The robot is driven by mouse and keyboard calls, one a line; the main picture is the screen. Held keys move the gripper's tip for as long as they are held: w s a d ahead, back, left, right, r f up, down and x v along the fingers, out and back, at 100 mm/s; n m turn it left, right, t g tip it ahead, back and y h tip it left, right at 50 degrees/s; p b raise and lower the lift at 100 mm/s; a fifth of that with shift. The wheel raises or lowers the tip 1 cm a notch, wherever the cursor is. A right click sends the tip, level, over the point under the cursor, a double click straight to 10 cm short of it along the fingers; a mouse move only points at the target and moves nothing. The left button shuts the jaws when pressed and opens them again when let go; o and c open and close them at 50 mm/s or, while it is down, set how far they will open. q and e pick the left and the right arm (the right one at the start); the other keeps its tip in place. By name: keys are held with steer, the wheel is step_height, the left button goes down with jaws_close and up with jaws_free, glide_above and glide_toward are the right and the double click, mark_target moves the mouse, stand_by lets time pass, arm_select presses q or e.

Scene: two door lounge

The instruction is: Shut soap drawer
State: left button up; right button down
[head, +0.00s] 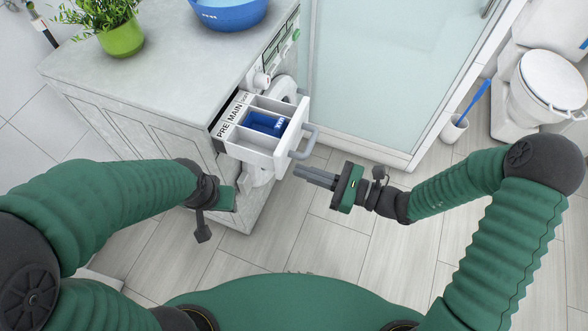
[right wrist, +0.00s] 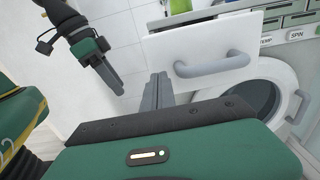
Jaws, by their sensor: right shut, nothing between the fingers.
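The white soap drawer (head: 251,148) sticks out of the washing machine under the counter. Its compartments show from above, with a blue insert in one and the words PRE and MAIN on its top. Its grey handle (head: 308,142) is on the front panel, which also shows in the right wrist view (right wrist: 190,45). My right gripper (head: 298,173) is shut and empty, just in front of and a little below the handle, apparently apart from it. My left gripper (right wrist: 115,85) hangs left of the drawer; its fingers are mostly hidden in the head view.
The grey counter (head: 165,60) holds a plant in a green pot (head: 121,38) and a blue basin (head: 230,15). A glass shower (head: 385,70) stands behind. The floor around my right gripper is clear.

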mark_target(226, 144)
steer(key=shift+x, duration=1.1)
arm_select(q)
steer(key=shift+d+f, duration=0.3)
steer(key=shift+f, duration=0.1)
arm_select(e)
steer(key=shift+w+a, duration=0.15)
arm_select(q)
steer(key=shift+a, duration=0.15)
arm_select(e)
steer(key=shift+a, duration=0.1)
steer(key=shift+w+a, duration=0.15)
steer(key=shift+a, duration=0.35)
steer(key=p+x, duration=0.1)
steer(key=x, duration=1.6)
steer(key=shift+f, duration=0.1)
steer(key=shift+w+a, duration=0.1)
steer(key=shift+a, duration=0.1)
arm_select(q)
steer(key=shift+d+r, duration=0.2)
steer(key=shift+r, duration=0.3)
steer(key=shift+d+r, duration=0.2)
steer(key=shift+r, duration=0.25)
steer(key=shift+s, duration=0.1)
arm_select(e)
steer(key=shift+r, duration=0.25)
